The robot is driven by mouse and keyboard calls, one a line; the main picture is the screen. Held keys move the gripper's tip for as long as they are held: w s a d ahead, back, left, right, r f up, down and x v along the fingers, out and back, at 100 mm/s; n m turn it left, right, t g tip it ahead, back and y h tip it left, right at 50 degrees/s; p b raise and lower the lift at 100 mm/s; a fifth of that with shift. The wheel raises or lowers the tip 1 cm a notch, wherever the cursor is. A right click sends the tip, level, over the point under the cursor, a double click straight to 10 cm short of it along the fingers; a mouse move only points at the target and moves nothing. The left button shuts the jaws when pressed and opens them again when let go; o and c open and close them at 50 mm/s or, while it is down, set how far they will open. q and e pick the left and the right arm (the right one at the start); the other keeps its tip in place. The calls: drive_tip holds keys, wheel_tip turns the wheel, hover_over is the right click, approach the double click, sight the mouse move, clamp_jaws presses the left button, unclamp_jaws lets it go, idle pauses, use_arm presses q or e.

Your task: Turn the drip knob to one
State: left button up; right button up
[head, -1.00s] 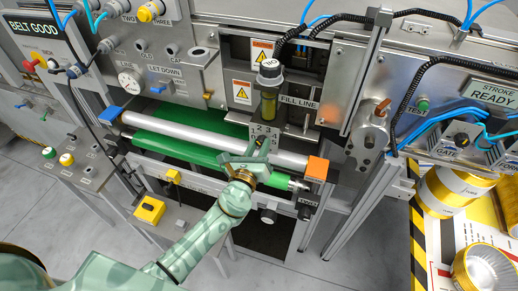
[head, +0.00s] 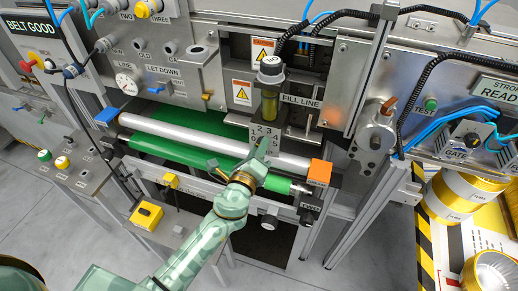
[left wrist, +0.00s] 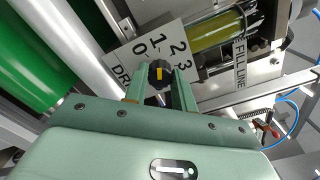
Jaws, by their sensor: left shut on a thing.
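The drip knob (left wrist: 159,73) is small and black with a yellow mark, in front of a white number plate (left wrist: 150,50) in the left wrist view. The plate shows 0, 1, 2 and 3 and a partly hidden label starting "DR". The yellow mark runs roughly up and down; I cannot tell exactly which number it meets. My left gripper (head: 262,149) is shut on the knob, one finger on each side. In the head view the gripper hides the knob, and the number plate (head: 257,132) shows above it. My right gripper is not in view.
A clear cylinder with yellow-green liquid (head: 269,104) stands just above the plate, beside the FILL LINE label (head: 301,101). A metal roller (head: 185,135) and green belt (head: 180,151) run left of my gripper. An orange block (head: 319,172) is close on the right.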

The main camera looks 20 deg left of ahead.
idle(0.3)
use_arm(q)
drive_tip(key=o, duration=1)
drive_tip(key=shift+s, duration=0.1)
drive_tip(key=s+b, duration=0.1)
drive_tip(key=s, duration=0.4)
drive_tip(key=s+b, duration=0.1)
drive_tip(key=s, duration=0.4)
drive_tip(key=s+b, duration=0.1)
drive_tip(key=s, duration=0.5)
drive_tip(key=shift+s+a, duration=0.1)
drive_tip(key=shift+a, duration=0.2)
